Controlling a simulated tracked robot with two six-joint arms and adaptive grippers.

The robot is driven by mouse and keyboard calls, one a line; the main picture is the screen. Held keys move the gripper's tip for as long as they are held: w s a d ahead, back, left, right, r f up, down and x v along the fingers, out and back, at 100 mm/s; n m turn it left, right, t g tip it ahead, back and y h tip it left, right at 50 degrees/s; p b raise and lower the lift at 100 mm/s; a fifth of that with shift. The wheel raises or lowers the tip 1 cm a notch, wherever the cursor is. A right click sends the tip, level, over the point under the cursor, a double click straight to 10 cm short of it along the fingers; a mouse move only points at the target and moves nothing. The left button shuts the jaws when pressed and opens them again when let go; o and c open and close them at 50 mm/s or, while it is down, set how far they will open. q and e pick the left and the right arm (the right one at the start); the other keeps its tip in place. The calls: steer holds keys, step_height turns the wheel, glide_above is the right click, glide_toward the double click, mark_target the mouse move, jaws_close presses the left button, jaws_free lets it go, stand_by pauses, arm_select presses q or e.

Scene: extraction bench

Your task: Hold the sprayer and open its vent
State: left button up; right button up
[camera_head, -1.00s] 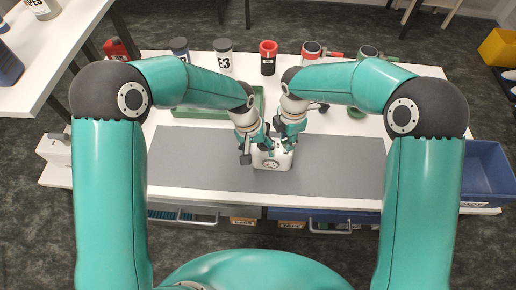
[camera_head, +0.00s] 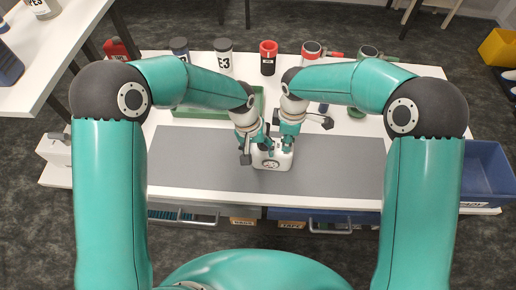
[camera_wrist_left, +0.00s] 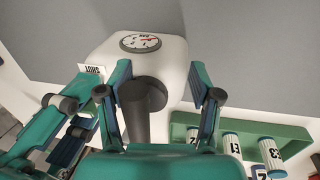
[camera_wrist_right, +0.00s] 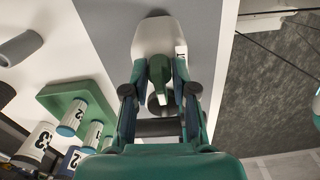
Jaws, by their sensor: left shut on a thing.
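The sprayer (camera_head: 272,158) is a white body with a round gauge, standing upright on the grey mat. The gauge (camera_wrist_left: 140,42) shows in the left wrist view, with a "SHUT" tag (camera_wrist_left: 92,72) at the body's left. My left gripper (camera_head: 257,145) is shut on the sprayer's dark handle (camera_wrist_left: 143,105). My right gripper (camera_head: 284,143) is at the sprayer's top right. In the right wrist view its fingers stand apart on both sides of a green part (camera_wrist_right: 160,68) on the sprayer, with gaps visible. The fingers partly hide the sprayer's top.
A green tray (camera_head: 185,111) with labelled bottles lies behind my left forearm. Several containers, including a red cup (camera_head: 268,57), line the back. A blue bin (camera_head: 488,172) stands at the right. The grey mat (camera_head: 200,160) is clear on both sides of the sprayer.

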arm_select(q)
steer(key=shift+f, duration=0.15)
arm_select(e)
steer(key=shift+r, duration=3.55)
arm_select(q)
steer(key=o, duration=1.6)
steer(key=shift+c, duration=0.2)
arm_select(e)
steer(key=shift+w+f, duration=0.1)
arm_select(q)
steer(key=shift+r, duration=0.2)
